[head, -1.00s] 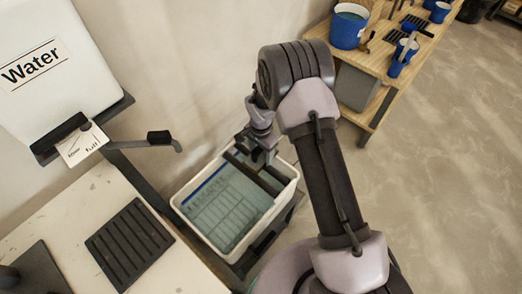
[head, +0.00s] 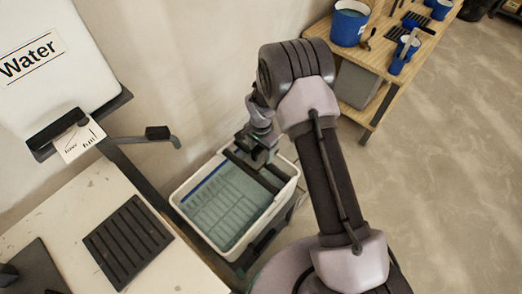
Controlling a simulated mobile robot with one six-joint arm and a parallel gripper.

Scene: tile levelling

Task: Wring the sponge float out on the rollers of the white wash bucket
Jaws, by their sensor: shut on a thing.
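The white wash bucket (head: 177,205) stands low in the middle of the head view, holding greenish-blue water (head: 225,207) over a ribbed grid. Dark roller bars (head: 255,172) cross its far right part. My gripper (head: 257,156) is over these bars, small and partly hidden by my own arm. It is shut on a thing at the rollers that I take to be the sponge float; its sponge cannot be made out. I cannot tell whether it touches the rollers.
A worktable (head: 165,268) with a black ribbed mat (head: 128,242) is at left, beneath a white tank labelled Water (head: 45,65). A lever (head: 158,133) juts out near the bucket. A wooden bench (head: 379,72) with blue buckets (head: 349,24) is at upper right.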

